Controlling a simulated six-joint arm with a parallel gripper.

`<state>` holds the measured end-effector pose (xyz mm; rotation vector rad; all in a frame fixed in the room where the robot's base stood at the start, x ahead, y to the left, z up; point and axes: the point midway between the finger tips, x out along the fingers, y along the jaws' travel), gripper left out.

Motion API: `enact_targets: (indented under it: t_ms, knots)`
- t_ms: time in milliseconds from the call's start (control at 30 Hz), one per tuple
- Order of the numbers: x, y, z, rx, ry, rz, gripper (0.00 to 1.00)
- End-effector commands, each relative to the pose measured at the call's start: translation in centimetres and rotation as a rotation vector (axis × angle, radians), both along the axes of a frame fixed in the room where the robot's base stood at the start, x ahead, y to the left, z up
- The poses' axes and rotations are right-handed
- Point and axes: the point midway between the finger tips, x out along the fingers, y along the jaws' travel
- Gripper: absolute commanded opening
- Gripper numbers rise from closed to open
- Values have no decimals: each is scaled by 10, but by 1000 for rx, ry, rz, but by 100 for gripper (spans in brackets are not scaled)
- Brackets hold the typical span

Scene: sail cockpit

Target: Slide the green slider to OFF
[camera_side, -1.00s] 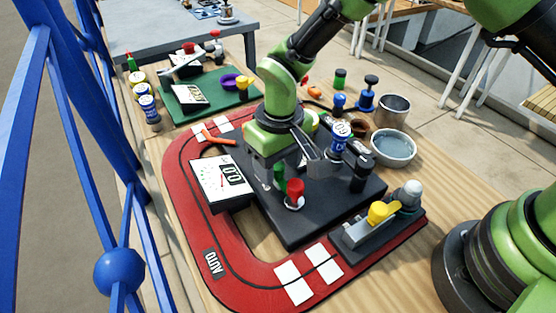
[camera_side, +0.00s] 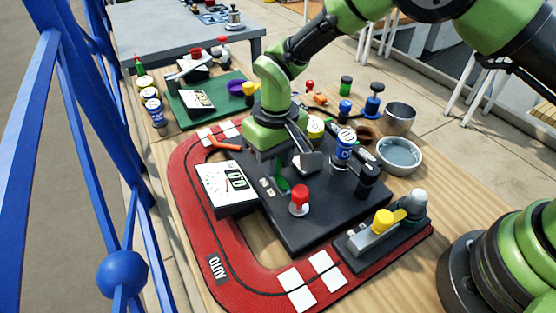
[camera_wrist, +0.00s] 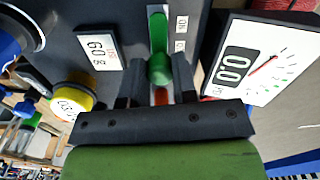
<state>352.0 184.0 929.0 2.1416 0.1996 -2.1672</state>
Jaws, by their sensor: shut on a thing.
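The green slider (camera_wrist: 158,67) sits on the dark control panel (camera_side: 318,228). In the wrist view its rounded knob is between my two fingers, with a green strip running up the picture behind it. My gripper (camera_wrist: 158,75) is shut on the slider, one finger on each side. In the side view my gripper (camera_side: 292,168) is low over the panel and hides part of the green slider (camera_side: 283,185). A small white label (camera_wrist: 181,23) beside the strip seems to read ON. A second label (camera_wrist: 180,46) nearby is too small to read.
A white gauge reading 0.0 (camera_side: 226,184) stands left of the slider. A red button (camera_side: 299,199) is close in front. Blue-and-white (camera_side: 345,145) and black (camera_side: 368,180) upright parts stand to the right. A yellow-handled lever (camera_side: 383,219) is farther right.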

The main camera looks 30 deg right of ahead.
Motion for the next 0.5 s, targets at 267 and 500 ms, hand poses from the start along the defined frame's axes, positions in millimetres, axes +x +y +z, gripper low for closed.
enact_targets:
  t_ms: [267,500]
  knots:
    - [4,0,1,4,-17,4,51]
    - [3,0,0,3,-13,4,53]
